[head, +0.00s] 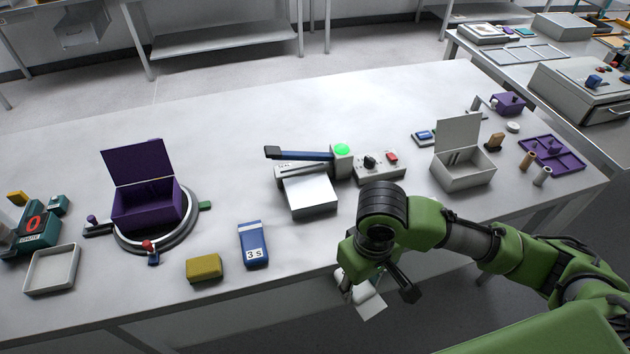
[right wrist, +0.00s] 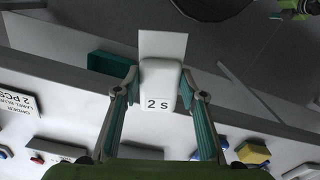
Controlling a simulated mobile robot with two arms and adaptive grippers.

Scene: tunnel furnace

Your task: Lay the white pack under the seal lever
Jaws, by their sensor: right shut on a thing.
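The white pack (right wrist: 158,78), marked "2 S", is between the fingers of my right gripper (right wrist: 162,88), which is shut on it. In the head view my right gripper (head: 358,284) is at the table's front edge, with the white pack (head: 369,304) below it, partly hidden by the arm. The seal lever (head: 303,155) is a blue bar with a dark end, above a sealer with a pale plate (head: 310,193). The sealer stands further back and to the left of the gripper, apart from the pack. My left gripper is not in view.
A blue "3 S" pack (head: 253,245) and a yellow block (head: 204,268) lie left of the sealer. A control box (head: 380,168) and a grey open box (head: 462,172) stand to its right. A purple box (head: 146,205) sits on a round stand. The table before the sealer is clear.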

